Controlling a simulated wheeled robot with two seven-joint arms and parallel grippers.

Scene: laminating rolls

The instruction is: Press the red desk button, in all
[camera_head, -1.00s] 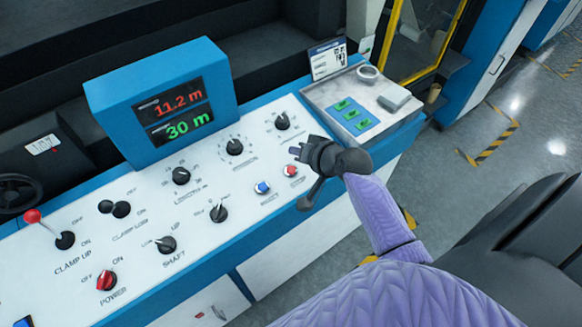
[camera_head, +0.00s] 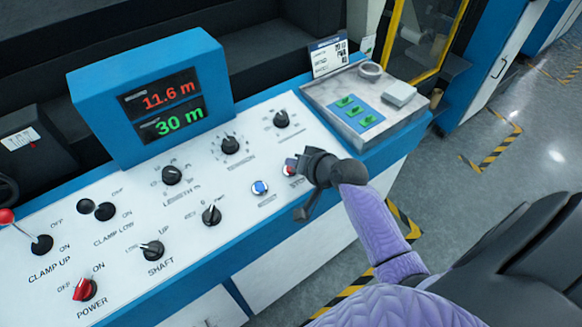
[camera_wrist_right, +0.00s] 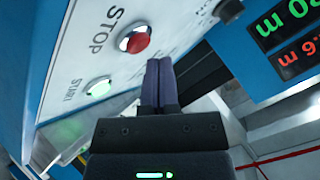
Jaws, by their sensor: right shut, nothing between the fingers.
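The red button (camera_head: 289,168) sits on the white sloped control panel (camera_head: 228,262), partly covered by my right gripper (camera_head: 304,168) in the head view. In the right wrist view the red button (camera_wrist_right: 138,40) has a pale collar and the word STOP beside it. My right gripper (camera_wrist_right: 159,64) is shut and empty, with its dark fingertips just beside the button. They look slightly apart from it, but the gap to the panel is hard to judge. My left gripper is not in view.
A blue-and-white button (camera_head: 260,187) is left of the red one; the wrist view shows a lit START button (camera_wrist_right: 98,88). Several black knobs (camera_head: 212,215) and a display box (camera_head: 160,105) reading 11.6 m and 30 m stand left. A grey tray (camera_head: 322,95) lies behind the gripper.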

